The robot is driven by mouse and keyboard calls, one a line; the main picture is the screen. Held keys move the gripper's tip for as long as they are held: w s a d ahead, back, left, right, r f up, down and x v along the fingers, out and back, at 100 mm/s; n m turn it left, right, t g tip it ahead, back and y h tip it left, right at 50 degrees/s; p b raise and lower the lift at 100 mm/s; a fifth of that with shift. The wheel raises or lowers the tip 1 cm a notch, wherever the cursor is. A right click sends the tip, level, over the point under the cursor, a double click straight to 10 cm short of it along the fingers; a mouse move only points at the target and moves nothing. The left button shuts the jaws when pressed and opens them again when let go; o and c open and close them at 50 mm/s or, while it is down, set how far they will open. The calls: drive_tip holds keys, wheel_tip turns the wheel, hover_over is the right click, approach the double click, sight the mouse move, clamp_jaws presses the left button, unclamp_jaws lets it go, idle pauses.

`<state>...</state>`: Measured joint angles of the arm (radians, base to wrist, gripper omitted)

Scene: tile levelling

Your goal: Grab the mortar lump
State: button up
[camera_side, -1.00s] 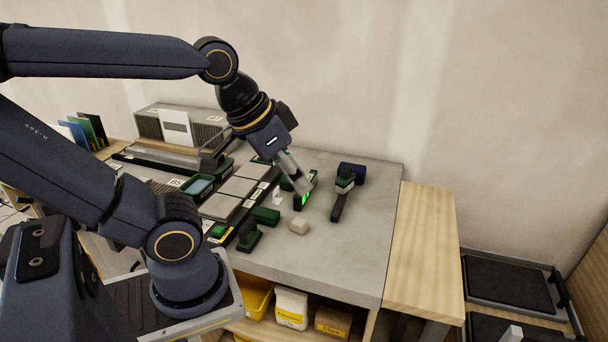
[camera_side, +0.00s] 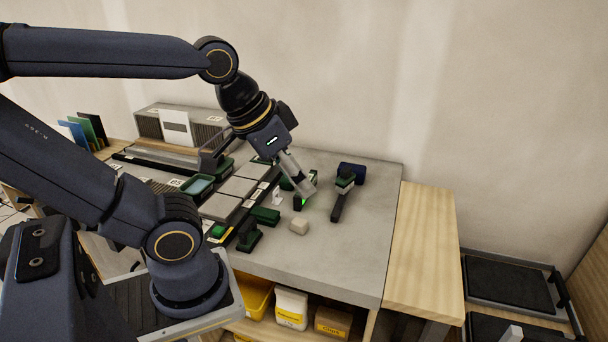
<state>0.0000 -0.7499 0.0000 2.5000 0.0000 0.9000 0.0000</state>
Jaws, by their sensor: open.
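A dark tool with a long handle (camera_side: 341,198) lies right of my gripper. Green blocks (camera_side: 265,216) and a dark green handled tool (camera_side: 249,236) stand left of the beige block. Grey tiles (camera_side: 220,207) lie further left. The worktop (camera_side: 360,255) at the front right is clear.

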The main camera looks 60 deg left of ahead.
drive_tip(key=shift+o, duration=0.4)
drive_tip(key=n+g, duration=0.6)
drive_tip(key=n, duration=1.9)
hover_over(299, 221)
wheel_tip(299, 221, down, 9)
drive_tip(key=f, duration=1)
drive_tip(key=shift+s+a+f, duration=0.1)
drive_tip(key=shift+s+f, duration=0.25)
drive_tip(key=shift+f, duration=0.05)
drive_tip(key=shift+w+f, duration=0.2)
drive_tip(key=shift+f, duration=1.3)
drive_tip(key=shift+w+f, duration=0.2)
drive_tip(key=shift+f, duration=1.3)
clamp_jaws()
